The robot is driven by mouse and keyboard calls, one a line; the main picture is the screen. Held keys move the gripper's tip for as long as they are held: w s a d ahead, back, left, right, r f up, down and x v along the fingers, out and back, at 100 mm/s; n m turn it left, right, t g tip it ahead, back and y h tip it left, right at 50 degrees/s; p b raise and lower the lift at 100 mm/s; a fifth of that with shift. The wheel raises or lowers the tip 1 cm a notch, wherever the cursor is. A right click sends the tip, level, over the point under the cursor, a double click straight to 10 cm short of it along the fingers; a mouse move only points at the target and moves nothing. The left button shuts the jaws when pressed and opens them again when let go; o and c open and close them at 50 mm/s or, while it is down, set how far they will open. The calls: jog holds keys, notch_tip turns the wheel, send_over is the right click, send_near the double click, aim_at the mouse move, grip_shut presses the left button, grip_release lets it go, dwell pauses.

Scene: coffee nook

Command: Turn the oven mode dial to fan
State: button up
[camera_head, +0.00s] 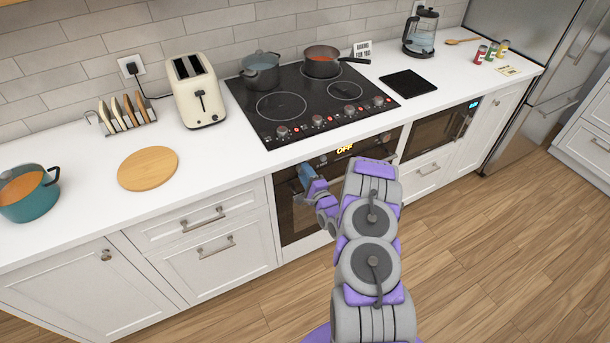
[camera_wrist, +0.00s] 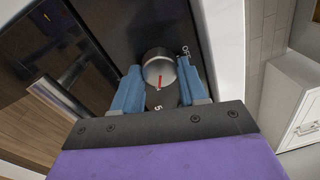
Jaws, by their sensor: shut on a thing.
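The oven mode dial (camera_wrist: 159,69) is a round silver knob with a red pointer line, seen in the wrist view on the dark oven panel. An "OFF" mark (camera_wrist: 187,52) stands beside it. The fingers of my gripper (camera_wrist: 157,88) are on both sides of the dial and shut on it. In the head view my gripper (camera_head: 306,174) reaches the left end of the oven panel, and the dial is hidden there.
The cooktop (camera_head: 315,94) above has several knobs with red lights along its front and carries two pots. A drawer handle (camera_head: 202,216) sticks out to the left of the oven. The wooden floor (camera_head: 490,250) at the right is clear.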

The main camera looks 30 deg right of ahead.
jog(key=shift+d+f+m, duration=0.15)
jog(key=shift+m, duration=0.15)
jog(key=o, duration=1.1)
jog(key=shift+d, duration=0.15)
jog(key=shift+c, duration=0.2)
jog(key=shift+s, duration=0.1)
jog(key=shift+s, duration=0.3)
jog(key=s+f+p, duration=0.1)
jog(key=s+p, duration=0.2)
jog(key=s, duration=1.3)
jog(key=shift+s, duration=0.25)
